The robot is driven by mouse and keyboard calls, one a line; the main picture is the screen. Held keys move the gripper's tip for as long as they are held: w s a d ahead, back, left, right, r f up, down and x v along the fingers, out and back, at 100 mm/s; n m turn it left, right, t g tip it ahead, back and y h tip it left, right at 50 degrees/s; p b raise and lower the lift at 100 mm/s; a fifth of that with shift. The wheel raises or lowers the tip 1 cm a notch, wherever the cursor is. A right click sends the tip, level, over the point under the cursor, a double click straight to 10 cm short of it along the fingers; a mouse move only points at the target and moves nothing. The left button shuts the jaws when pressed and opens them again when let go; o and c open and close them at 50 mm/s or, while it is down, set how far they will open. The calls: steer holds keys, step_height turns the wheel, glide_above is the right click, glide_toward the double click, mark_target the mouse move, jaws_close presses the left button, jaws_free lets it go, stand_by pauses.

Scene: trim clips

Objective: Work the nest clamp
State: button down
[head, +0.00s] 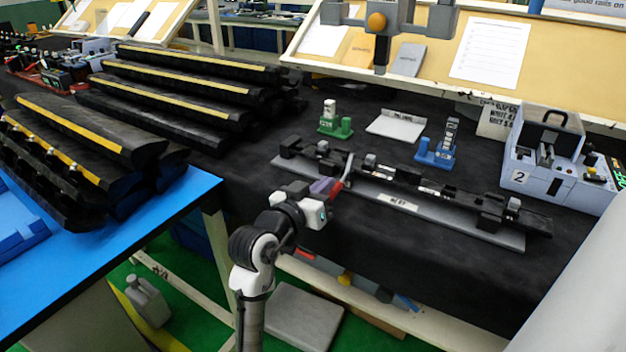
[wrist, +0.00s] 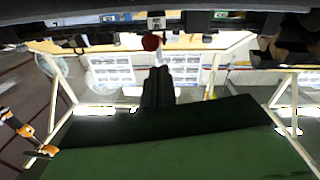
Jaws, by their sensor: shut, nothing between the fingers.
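The nest (head: 398,203) is a long grey plate with black fixtures, lying along the front of the black-covered bench in the head view. Its clamp has a lever with a red handle end (head: 337,187) near the plate's left part. In the wrist view a round red knob (wrist: 151,43) shows just past my fingertips. My gripper (head: 329,190) is at the bench's front edge, close beside the red handle; it is shut and empty. Its dark fingers also show in the wrist view (wrist: 158,72). Whether they touch the knob I cannot tell.
Black trim pieces with yellow strips (head: 185,75) are stacked at the left. Behind the nest stand a green fixture (head: 335,127), a blue fixture (head: 435,155) and a white plate (head: 396,126). A grey-blue case marked 2 (head: 535,180) stands at the right.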

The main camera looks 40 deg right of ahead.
steer(key=shift+d+f, duration=0.15)
steer(key=shift+f, duration=0.5)
steer(key=shift+f, duration=0.1)
